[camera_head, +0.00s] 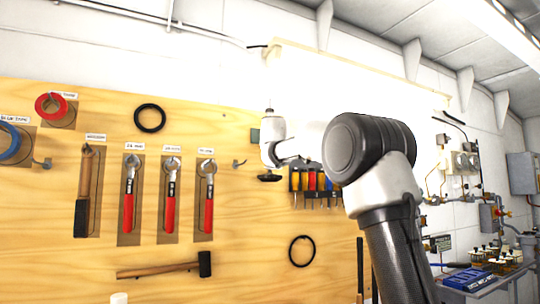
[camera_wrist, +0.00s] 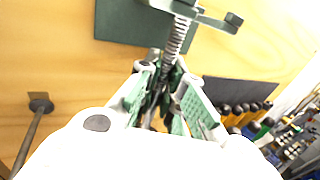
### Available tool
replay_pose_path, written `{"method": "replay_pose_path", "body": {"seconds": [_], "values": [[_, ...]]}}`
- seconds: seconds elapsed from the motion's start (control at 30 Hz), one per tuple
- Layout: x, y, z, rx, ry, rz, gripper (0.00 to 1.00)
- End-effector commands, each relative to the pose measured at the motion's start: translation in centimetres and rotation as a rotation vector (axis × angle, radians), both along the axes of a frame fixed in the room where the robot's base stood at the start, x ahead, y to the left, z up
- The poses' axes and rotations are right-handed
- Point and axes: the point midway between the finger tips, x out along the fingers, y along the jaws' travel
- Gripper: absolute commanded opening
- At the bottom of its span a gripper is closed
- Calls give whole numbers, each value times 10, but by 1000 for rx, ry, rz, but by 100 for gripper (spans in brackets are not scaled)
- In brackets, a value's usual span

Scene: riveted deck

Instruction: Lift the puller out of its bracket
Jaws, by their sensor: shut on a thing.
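The puller (camera_wrist: 174,42) shows in the wrist view as a threaded grey screw at top centre, with dark parts below it between my fingers. My gripper (camera_wrist: 167,72) is shut on it; its fingers hide much of the lower part. A grey-green crossbar (camera_wrist: 212,17) with a block at its end crosses the screw's top. I cannot tell whether this bar belongs to the puller or its bracket. A dark green plate (camera_wrist: 125,25) lies on the board behind; it also shows in the head view (camera_head: 254,135).
A rack of screwdrivers (camera_head: 311,180) is close to the right of the grip. A bare hook (camera_head: 239,163) sticks out on the left.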

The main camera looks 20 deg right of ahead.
Motion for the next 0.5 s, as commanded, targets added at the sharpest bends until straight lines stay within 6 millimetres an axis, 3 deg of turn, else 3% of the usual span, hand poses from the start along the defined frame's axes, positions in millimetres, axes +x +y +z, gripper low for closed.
{"method": "replay_pose_path", "body": {"seconds": [0.27, 0.5], "values": [[-51, -5, 7, -2, -3, -1, 0], [-123, -10, 6, 0, -4, -1, 0]]}}
